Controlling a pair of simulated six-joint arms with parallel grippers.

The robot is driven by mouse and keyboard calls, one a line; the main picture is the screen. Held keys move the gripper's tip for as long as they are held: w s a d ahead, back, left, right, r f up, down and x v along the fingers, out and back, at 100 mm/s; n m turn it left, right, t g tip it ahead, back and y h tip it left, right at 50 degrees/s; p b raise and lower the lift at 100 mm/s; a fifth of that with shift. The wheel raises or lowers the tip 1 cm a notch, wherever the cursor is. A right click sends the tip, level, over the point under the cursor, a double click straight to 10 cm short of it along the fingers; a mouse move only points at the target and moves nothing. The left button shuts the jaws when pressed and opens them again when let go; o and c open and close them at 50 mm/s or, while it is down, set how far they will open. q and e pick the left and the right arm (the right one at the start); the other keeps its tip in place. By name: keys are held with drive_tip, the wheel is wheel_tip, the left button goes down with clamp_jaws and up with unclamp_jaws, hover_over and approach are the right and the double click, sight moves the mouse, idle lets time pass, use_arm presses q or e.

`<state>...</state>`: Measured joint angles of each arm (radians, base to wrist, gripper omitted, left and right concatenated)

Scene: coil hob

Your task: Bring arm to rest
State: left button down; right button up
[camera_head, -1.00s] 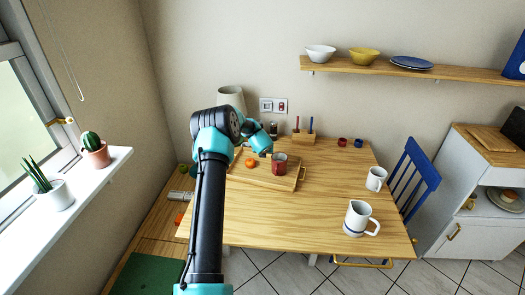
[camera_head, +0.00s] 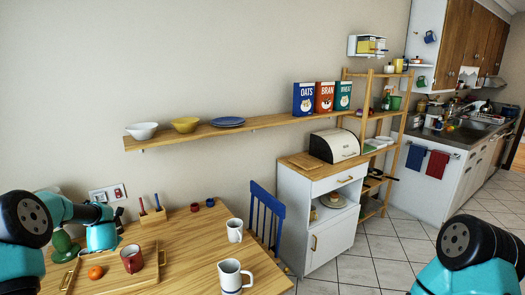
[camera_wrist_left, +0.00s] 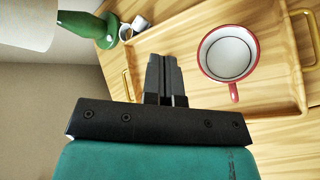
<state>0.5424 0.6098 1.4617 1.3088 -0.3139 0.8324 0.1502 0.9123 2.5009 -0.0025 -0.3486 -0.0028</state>
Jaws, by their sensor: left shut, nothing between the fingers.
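My left gripper (camera_wrist_left: 163,62) is shut and empty in the left wrist view, its fingers together above the table. In the head view my left arm reaches in from the left, and its teal wrist (camera_head: 102,235) is over the back of the wooden tray, left of the red mug. The red mug (camera_head: 132,259) stands upright on the tray (camera_head: 150,281); in the left wrist view the mug (camera_wrist_left: 228,52) is just right of the fingers and apart from them. Part of my right arm shows at the lower right of the head view; its gripper is out of frame.
An orange (camera_head: 95,272) lies on the tray. A green lamp (camera_head: 62,244) stands behind the left arm. A white pitcher (camera_head: 232,276) and white mug (camera_head: 234,231) stand at the table's right. A blue chair (camera_head: 265,213) and cabinet (camera_head: 300,218) are beyond.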

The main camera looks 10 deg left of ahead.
use_arm(q)
drive_tip(key=s+d+f+m+h, duration=0.3)
drive_tip(key=d+m, duration=0.6)
drive_tip(key=d, duration=0.3)
drive_tip(key=s+d+f+m+g+h, duration=0.1)
drive_tip(key=s+d+f+m+h, duration=0.2)
drive_tip(key=d+f+m, duration=0.3)
drive_tip(key=s+d+f+m+h, duration=0.4)
drive_tip(key=d+m, duration=0.8)
drive_tip(key=d, duration=0.6)
drive_tip(key=shift+s+d+f+m+g, duration=0.15)
drive_tip(key=shift+f+m, duration=0.05)
drive_tip(key=shift+f, duration=0.1)
drive_tip(key=shift+s+d+f+m+g, duration=0.1)
drive_tip(key=shift+f+m+g, duration=0.1)
drive_tip(key=shift+f, duration=0.1)
drive_tip(key=s+d+f+m+g+h, duration=0.2)
drive_tip(key=s+d+f+m+g, duration=0.1)
drive_tip(key=s+d+m, duration=0.55)
drive_tip(key=s+f+n+g+y, duration=0.1)
drive_tip(key=s+f+n+g, duration=0.1)
drive_tip(key=s+f, duration=0.5)
drive_tip(key=shift+s+n, duration=0.75)
drive_tip(key=shift+s, duration=0.45)
